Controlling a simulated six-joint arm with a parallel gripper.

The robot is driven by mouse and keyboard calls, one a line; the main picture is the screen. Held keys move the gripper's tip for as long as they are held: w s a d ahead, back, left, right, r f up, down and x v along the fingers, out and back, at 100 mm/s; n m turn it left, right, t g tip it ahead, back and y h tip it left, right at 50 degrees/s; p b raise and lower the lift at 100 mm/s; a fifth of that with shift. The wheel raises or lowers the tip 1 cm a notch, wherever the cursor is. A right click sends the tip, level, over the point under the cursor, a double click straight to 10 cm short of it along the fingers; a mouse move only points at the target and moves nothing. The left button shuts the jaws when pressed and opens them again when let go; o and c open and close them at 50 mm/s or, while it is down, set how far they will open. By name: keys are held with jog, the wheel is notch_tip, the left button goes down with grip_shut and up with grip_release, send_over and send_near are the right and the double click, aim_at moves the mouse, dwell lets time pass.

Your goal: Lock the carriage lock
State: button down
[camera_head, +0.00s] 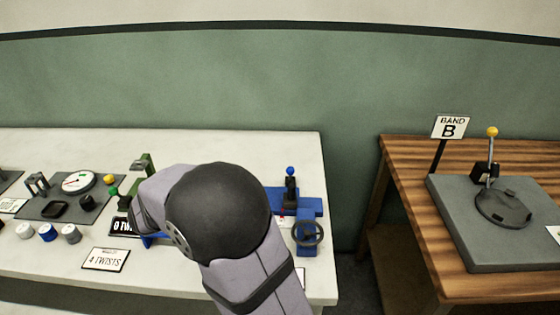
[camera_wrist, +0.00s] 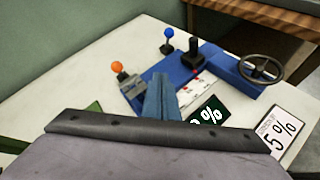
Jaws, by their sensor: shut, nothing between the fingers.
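A blue machine (camera_head: 312,206) stands on the white bench and is partly hidden by my arm; it also shows in the wrist view (camera_wrist: 218,62). It carries an orange-ball lever (camera_wrist: 118,67) at its left end, a blue-ball lever (camera_wrist: 168,33), a black upright post (camera_wrist: 193,55) and a dark handwheel (camera_wrist: 261,69) at its right. No label names the carriage lock, so I cannot tell which lever it is. My gripper (camera_wrist: 160,82) is shut and empty, over the machine's left part, right of the orange-ball lever. Contact cannot be made out. In the head view my wrist hides the fingertips.
Percent cards (camera_wrist: 280,132) lie before the machine. A "4 twists" card (camera_head: 106,259), a gauge panel (camera_head: 78,182) and several small cylinders stand left on the bench. A gap separates the bench from a wooden table (camera_head: 400,160) with a lever plate marked B.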

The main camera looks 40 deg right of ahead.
jog(key=s+n+p, duration=0.1)
jog(key=d+n+h, duration=0.1)
jog(key=s+d+n+p, duration=0.1)
jog(key=n, duration=0.1)
jog(key=shift+s+f+p, duration=0.2)
jog(key=shift+s+p, duration=0.15)
jog(key=shift+d, duration=0.15)
jog(key=p, duration=0.1)
send_near(290, 174)
jog(key=f, duration=0.1)
jog(key=d+f, duration=0.1)
jog(key=w+f, duration=0.1)
jog(key=f, duration=0.1)
jog(key=shift+d, duration=0.2)
jog(key=shift+w+d+r+p, duration=0.15)
jog(key=shift+d+p, duration=0.1)
jog(key=shift+d, duration=0.25)
jog(key=shift+w+d+r+p, duration=0.15)
jog(key=shift+d+p, duration=0.1)
jog(key=shift+d, duration=0.3)
jog(key=shift+w+d+r, duration=0.1)
jog(key=shift+w+d, duration=0.05)
jog(key=shift+d, duration=0.65)
jog(key=shift+r+p, duration=0.15)
jog(key=shift+p, duration=0.35)
